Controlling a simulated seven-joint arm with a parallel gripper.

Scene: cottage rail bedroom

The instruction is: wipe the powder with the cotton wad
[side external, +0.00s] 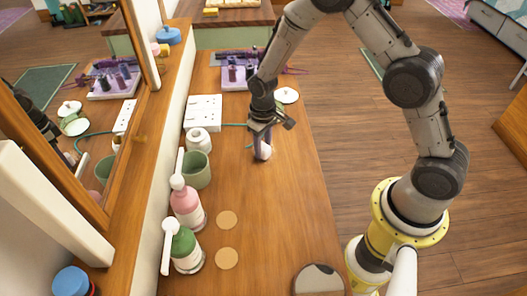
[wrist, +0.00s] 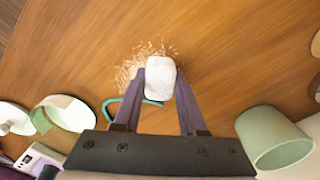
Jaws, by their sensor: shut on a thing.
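The white cotton wad (wrist: 160,78) is pinched between the two fingers of my gripper (wrist: 161,92) in the wrist view. In the side view the wad (side external: 265,152) shows at the tip of my gripper (side external: 261,147), low over the wooden table. The powder (wrist: 132,68) is a scatter of pale tan flecks on the table, around the wad's far and left sides in the wrist view. The wad hides part of it. I cannot tell whether the wad touches the table. The powder cannot be made out in the side view.
A green cup (side external: 196,171), pink bottle (side external: 186,205) and green bottle (side external: 185,250) line the table's left side. A white panel (side external: 203,113) and purple tray (side external: 237,84) stand farther back. A teal cord (wrist: 112,108) lies near the fingers.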

